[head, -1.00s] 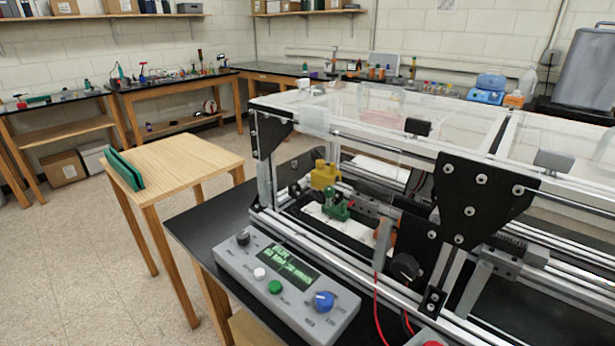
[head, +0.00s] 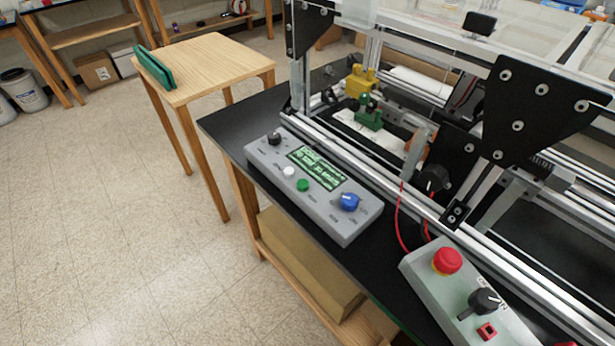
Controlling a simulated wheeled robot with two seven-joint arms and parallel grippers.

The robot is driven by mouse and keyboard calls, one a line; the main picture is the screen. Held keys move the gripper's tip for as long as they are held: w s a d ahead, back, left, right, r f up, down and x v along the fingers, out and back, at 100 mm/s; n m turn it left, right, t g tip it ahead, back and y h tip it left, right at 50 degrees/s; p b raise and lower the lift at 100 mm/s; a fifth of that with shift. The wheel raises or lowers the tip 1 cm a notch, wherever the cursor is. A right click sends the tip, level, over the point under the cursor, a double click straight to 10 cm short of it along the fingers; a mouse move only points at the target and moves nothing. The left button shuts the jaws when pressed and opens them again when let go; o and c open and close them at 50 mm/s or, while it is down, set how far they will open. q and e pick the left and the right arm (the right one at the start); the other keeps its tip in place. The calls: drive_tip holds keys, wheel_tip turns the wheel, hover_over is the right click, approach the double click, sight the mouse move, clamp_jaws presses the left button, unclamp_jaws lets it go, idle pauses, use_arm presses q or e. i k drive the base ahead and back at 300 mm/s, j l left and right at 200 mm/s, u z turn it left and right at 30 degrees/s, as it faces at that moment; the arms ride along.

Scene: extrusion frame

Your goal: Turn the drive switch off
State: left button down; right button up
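A grey control box (head: 470,296) lies at the lower right on the black bench, in front of the extrusion frame. It carries a red mushroom button (head: 447,261), a black rotary knob (head: 485,301) and a small red rocker switch (head: 487,331). Which one is the drive switch I cannot tell, as the labels are too small to read. A second grey box (head: 315,185) to its left has a lit green display (head: 317,167), a black knob (head: 274,138), a white button, a green button and a blue knob (head: 348,202). Neither gripper shows in the head view.
The black bench (head: 232,127) carries the extrusion frame (head: 345,165), with a yellow part (head: 361,80) and a green part (head: 369,113) inside. Red wires run near the control box. A wooden table (head: 213,65) with a green item (head: 155,68) stands left. The floor at lower left is clear.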

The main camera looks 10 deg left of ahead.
sight(483, 301)
drive_tip(key=z, duration=1.3)
